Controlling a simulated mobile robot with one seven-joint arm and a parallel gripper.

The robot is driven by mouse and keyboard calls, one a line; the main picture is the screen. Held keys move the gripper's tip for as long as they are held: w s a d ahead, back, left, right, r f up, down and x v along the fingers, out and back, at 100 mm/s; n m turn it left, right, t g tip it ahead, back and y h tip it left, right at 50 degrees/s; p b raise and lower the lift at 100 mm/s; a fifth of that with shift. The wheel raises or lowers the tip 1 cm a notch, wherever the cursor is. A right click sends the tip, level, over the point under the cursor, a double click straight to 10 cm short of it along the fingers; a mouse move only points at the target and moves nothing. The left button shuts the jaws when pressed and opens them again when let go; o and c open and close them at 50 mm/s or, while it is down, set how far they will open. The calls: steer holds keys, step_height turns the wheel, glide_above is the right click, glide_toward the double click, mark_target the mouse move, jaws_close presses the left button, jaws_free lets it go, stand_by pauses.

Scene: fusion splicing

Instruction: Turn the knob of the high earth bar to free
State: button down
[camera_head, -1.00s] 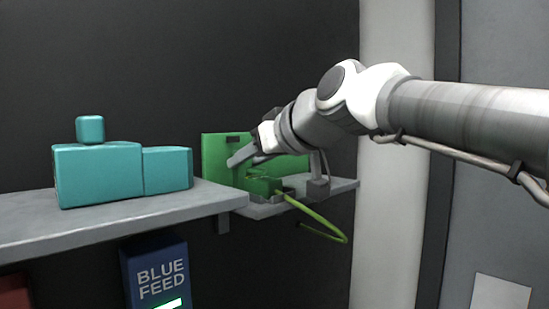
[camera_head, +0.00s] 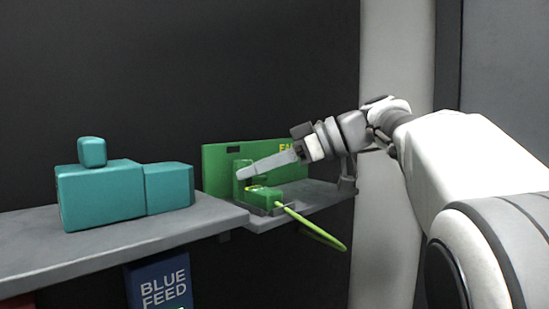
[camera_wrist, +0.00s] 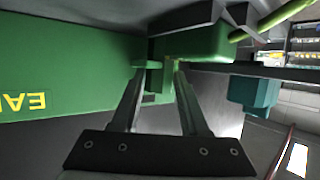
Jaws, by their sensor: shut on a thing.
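The high earth bar is a green unit on a small grey shelf. It has an upright green panel (camera_head: 222,160) with yellow letters, partly covered, and a green block (camera_head: 262,198) in front with a green cable. In the wrist view the panel (camera_wrist: 60,75) shows upside-down letters. My gripper (camera_head: 243,174) reaches in from the right, its fingers at the upright green knob (camera_head: 240,165). In the wrist view my gripper (camera_wrist: 160,78) has its two fingers on either side of the green knob (camera_wrist: 158,84), shut on it. The knob's marking is not readable.
A teal block unit (camera_head: 105,195) sits on the long grey shelf (camera_head: 130,232) to the left. A box reading "BLUE FEED" (camera_head: 163,285) is below. The green-yellow cable (camera_head: 315,232) loops out over the front of the shelf. A dark wall is behind.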

steer(key=shift+w+f+n+g+p, duration=0.1)
steer(key=shift+w+n+g+p, duration=0.15)
steer(key=shift+n+g, duration=0.4)
steer(key=shift+w+n+g+p, duration=0.1)
steer(key=shift+n+g+p, duration=0.1)
steer(key=shift+n+g, duration=0.45)
steer(key=shift+g, duration=0.4)
steer(key=shift+c, duration=2.1)
jaws_free()
steer(key=shift+s, duration=0.1)
steer(key=shift+r, duration=0.2)
